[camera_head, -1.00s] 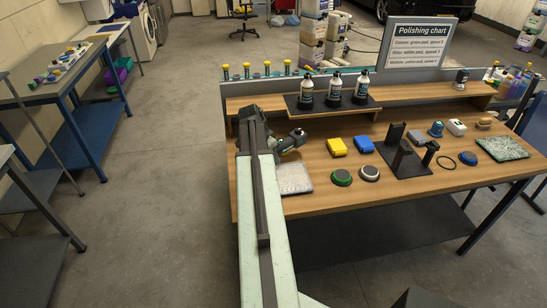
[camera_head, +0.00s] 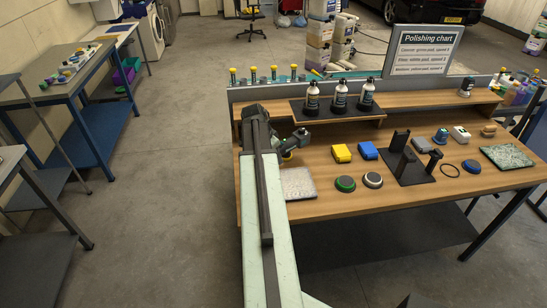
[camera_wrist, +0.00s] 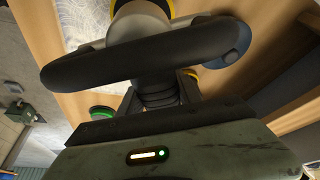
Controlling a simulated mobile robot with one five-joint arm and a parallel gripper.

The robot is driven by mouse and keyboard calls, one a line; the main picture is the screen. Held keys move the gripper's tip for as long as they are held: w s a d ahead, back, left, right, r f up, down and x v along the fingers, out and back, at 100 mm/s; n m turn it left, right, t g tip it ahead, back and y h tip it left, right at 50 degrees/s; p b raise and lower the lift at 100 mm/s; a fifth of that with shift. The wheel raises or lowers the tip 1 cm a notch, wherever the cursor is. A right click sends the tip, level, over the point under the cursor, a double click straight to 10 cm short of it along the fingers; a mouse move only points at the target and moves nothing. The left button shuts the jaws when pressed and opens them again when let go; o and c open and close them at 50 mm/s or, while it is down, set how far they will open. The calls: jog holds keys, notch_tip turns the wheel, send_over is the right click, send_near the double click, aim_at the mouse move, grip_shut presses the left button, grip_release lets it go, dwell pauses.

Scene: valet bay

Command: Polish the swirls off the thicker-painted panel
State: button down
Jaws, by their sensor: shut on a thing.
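My gripper (camera_wrist: 160,92) is shut on the polisher (camera_wrist: 140,62), a dark tool with a black loop handle and yellow at its head end. In the head view the polisher (camera_head: 298,139) is at the bench's left, just behind a pale speckled panel (camera_head: 298,184); my arm hides part of it. I cannot tell whether it touches anything. A green speckled panel (camera_head: 507,156) lies at the right end. A green pad (camera_head: 345,184), a pale pad (camera_head: 373,180) and a blue pad (camera_head: 471,166) lie on the bench. The polishing chart (camera_head: 425,50) pairs pads with speeds; its small print is unclear.
Bottles (camera_head: 340,98) stand on the rear shelf (camera_head: 420,100).

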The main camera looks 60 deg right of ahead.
jog(key=shift+r+p, duration=2.15)
jog(key=shift+r, duration=0.35)
jog(key=shift+f, duration=0.1)
jog(key=shift+f+b, duration=0.9)
jog(key=shift+b, duration=0.1)
jog(key=shift+r, duration=0.15)
jog(key=shift+s, duration=0.1)
